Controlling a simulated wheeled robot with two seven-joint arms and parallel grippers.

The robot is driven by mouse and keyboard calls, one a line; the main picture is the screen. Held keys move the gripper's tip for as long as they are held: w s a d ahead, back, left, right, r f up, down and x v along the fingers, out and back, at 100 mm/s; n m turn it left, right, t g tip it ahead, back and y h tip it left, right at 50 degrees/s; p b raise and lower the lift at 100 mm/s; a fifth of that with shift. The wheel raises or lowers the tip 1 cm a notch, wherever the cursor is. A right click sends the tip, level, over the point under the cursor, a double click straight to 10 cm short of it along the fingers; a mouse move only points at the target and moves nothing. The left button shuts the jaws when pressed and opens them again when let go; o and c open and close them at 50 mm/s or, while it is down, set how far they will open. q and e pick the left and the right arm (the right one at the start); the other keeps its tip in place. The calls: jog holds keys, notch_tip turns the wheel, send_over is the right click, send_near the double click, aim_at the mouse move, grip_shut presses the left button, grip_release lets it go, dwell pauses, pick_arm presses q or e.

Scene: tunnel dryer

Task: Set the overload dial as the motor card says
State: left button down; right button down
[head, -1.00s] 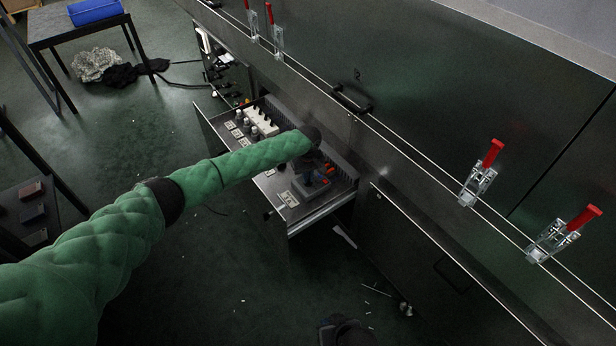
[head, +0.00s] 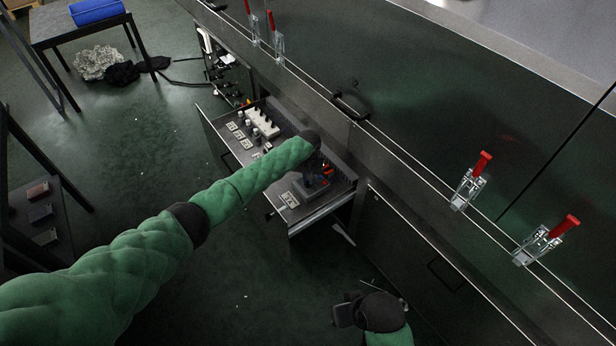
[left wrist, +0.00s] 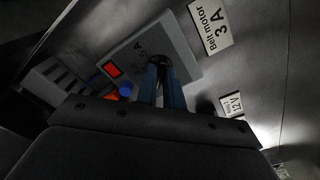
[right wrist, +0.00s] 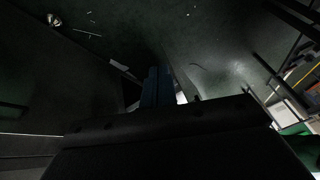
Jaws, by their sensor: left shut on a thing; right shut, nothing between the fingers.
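The grey overload unit (head: 311,188) sits in the open drawer; the left wrist view shows its grey face (left wrist: 135,48). It has a red patch (left wrist: 113,70), a blue button (left wrist: 125,90) and a marking, partly hidden, that seems to end in "5 A". The motor card (left wrist: 212,28) beside it reads "Belt motor 3 A"; a small card also lies there in the head view (head: 289,200). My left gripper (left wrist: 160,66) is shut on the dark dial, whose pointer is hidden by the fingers. My right gripper (head: 343,313) is shut and empty, low over the floor.
The drawer (head: 318,217) also holds white blocks (head: 262,123) and small cards at its far end. Red-handled clamps (head: 470,180) line the dryer's edge. A table with a blue roll (head: 97,11) stands far left. The floor left of the drawer is mostly clear.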

pick_arm(q)
jog(key=m, duration=0.3)
jog(key=shift+p, duration=0.3)
jog(key=shift+m, duration=0.3)
pick_arm(e)
jog(key=shift+s+d+r, duration=0.2)
jog(key=shift+d+r, duration=0.25)
jog(key=shift+r, duration=0.15)
jog(key=shift+d, duration=0.15)
pick_arm(q)
jog(key=c, duration=1.5)
grip_release()
pick_arm(e)
jog(key=shift+w, duration=0.1)
pick_arm(q)
jog(key=shift+r, duration=3.9)
pick_arm(e)
jog(key=shift+a+f, duration=0.25)
jog(key=shift+f, duration=0.05)
